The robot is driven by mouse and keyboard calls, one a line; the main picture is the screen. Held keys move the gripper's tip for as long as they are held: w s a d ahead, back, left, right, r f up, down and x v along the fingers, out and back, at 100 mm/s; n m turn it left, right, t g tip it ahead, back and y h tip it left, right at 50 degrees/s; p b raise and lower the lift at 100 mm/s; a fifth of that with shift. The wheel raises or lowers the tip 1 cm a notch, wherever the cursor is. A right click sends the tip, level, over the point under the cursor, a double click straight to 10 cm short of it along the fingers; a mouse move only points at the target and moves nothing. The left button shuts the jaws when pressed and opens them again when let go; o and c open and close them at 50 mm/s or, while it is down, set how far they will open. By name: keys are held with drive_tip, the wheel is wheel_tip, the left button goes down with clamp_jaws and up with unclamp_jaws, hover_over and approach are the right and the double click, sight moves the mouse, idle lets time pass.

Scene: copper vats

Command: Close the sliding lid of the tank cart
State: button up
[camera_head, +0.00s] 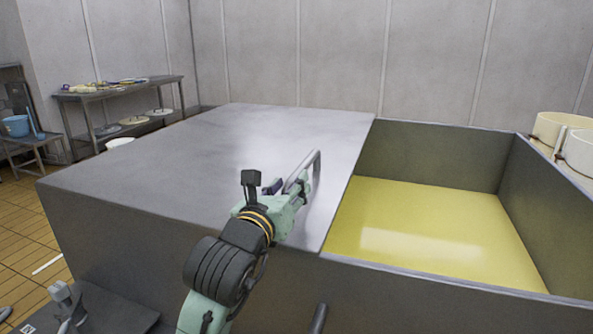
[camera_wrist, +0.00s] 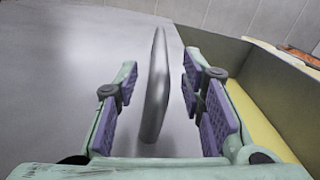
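The tank cart (camera_head: 450,275) is a large grey metal box. Its flat sliding lid (camera_head: 200,150) covers the left part, and the right part is open, showing yellow liquid (camera_head: 430,225). An upright metal bar handle (camera_head: 314,178) stands on the lid near its right edge; it also shows in the wrist view (camera_wrist: 157,85). My gripper (camera_head: 292,186) is at the handle. In the wrist view my gripper (camera_wrist: 160,100) is open, with a purple-padded finger on each side of the handle.
A metal table (camera_head: 120,90) with several small items stands at the back left. A blue bucket (camera_head: 16,126) is on a low stand at the far left. Cream round containers (camera_head: 577,150) stand beyond the cart's right wall. The lid's top is otherwise clear.

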sight(297, 172)
drive_tip(key=shift+p+x, duration=0.5)
drive_tip(key=shift+x, duration=1.85)
clamp_jaws()
